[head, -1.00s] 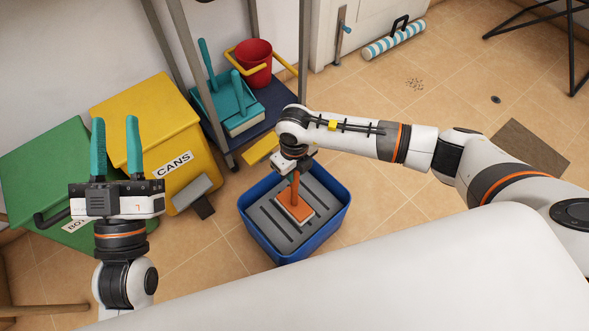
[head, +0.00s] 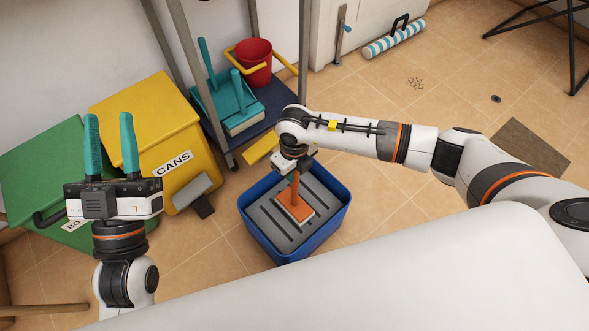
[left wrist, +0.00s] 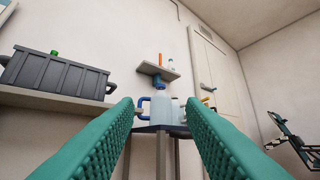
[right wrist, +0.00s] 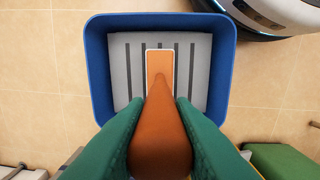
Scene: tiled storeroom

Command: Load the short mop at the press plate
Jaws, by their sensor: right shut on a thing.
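The short mop (head: 295,207) is orange with a flat rectangular head and a pale edge below it. Its head lies over the middle of the grey slotted press plate (head: 262,215), inside the blue tub (head: 316,245). My right gripper (head: 294,172) is shut on the mop's upright handle. The right wrist view shows the handle (right wrist: 160,135) between the green fingers and the head above the plate (right wrist: 202,85). Whether the head touches the plate is hard to tell. My left gripper (head: 109,117) is open and empty, raised at the left with its fingers pointing up.
A yellow cans bin (head: 150,118) and a green bin (head: 40,165) stand left of the tub. A rack shelf (head: 275,100) behind holds a teal caddy (head: 228,100) and a red bucket (head: 254,65). A striped roll (head: 393,40) lies at the back. Floor right of the tub is clear.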

